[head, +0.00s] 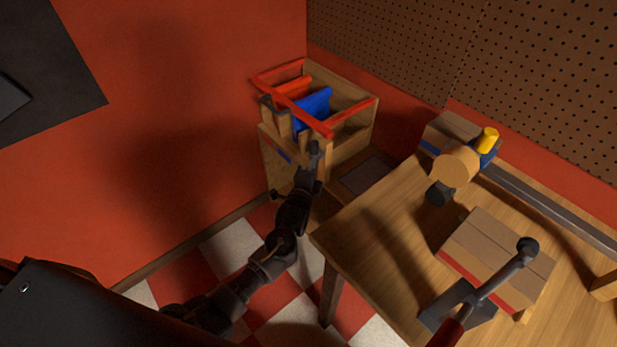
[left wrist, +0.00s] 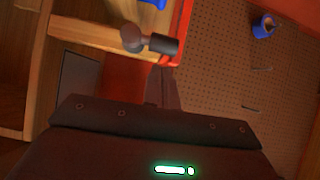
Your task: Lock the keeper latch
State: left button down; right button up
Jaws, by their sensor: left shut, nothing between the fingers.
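The wooden box (head: 350,150) with a red frame (head: 360,110) and a blue panel (head: 312,108) stands in the far corner. In the left wrist view, a grey knob with a dark cylinder (left wrist: 150,41) shows beside the red edge (left wrist: 178,35) of the box. It may be the keeper latch, but I cannot tell its state. Whether the gripper touches it is unclear. My right gripper is out of view.
A wooden table (head: 380,250) fills the right. A pegboard (head: 420,50) is behind. Checkered floor (head: 235,245) shows left of the table.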

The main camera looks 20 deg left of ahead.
pick_arm(q)
jog(key=s, duration=0.7)
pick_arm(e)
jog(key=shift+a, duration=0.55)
pick_arm(q)
jog(key=shift+d, duration=0.1)
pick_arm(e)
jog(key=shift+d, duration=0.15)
